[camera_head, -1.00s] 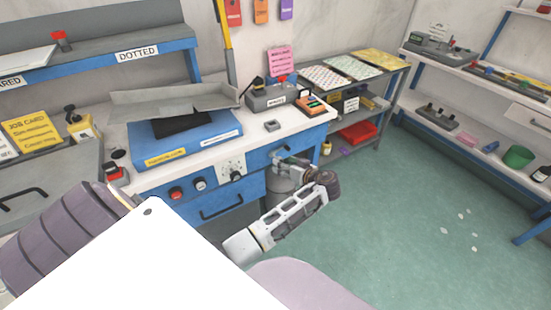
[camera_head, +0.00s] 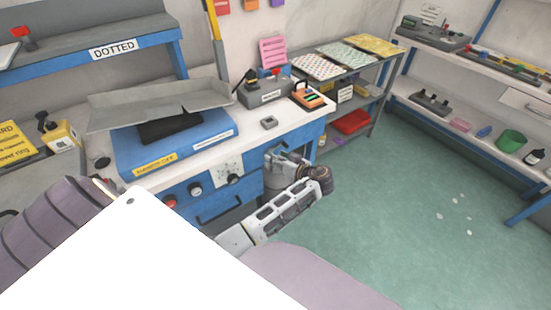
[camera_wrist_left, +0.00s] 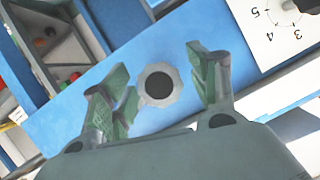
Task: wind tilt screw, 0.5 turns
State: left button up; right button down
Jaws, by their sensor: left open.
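A grey scalloped knob with a dark centre, likely the tilt screw (camera_wrist_left: 158,85), sits on a blue panel in the left wrist view. My left gripper (camera_wrist_left: 164,88) is open, with one greenish finger on each side of the knob. Gaps show between the knob and both fingers, and I cannot tell how deep the fingers reach. In the head view my left gripper (camera_head: 272,160) is at the right end of the blue bench front, where it hides the knob. My right gripper is not in view.
A white numbered dial (camera_wrist_left: 278,25) is close beside the knob; in the head view it is left of my gripper. A blue machine (camera_head: 175,145) with a grey tray stands on the bench (camera_head: 275,135). Shelves (camera_head: 345,95) stand to the right, with open green floor (camera_head: 400,190) before them.

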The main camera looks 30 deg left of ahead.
pick_arm(q)
jog(key=c, duration=1)
jog(key=shift+c, duration=0.2)
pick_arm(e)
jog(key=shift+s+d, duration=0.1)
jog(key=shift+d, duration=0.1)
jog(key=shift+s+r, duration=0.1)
pick_arm(q)
jog(key=shift+r+m+p, duration=0.1)
jog(key=shift+m+p, duration=0.2)
jog(key=shift+p, duration=0.1)
jog(key=shift+m+g+y+p, duration=0.5)
jog(key=shift+m+g+p, duration=0.25)
jog(key=shift+m, duration=0.15)
jog(key=m+g+y+p, duration=0.1)
jog(key=m, duration=0.2)
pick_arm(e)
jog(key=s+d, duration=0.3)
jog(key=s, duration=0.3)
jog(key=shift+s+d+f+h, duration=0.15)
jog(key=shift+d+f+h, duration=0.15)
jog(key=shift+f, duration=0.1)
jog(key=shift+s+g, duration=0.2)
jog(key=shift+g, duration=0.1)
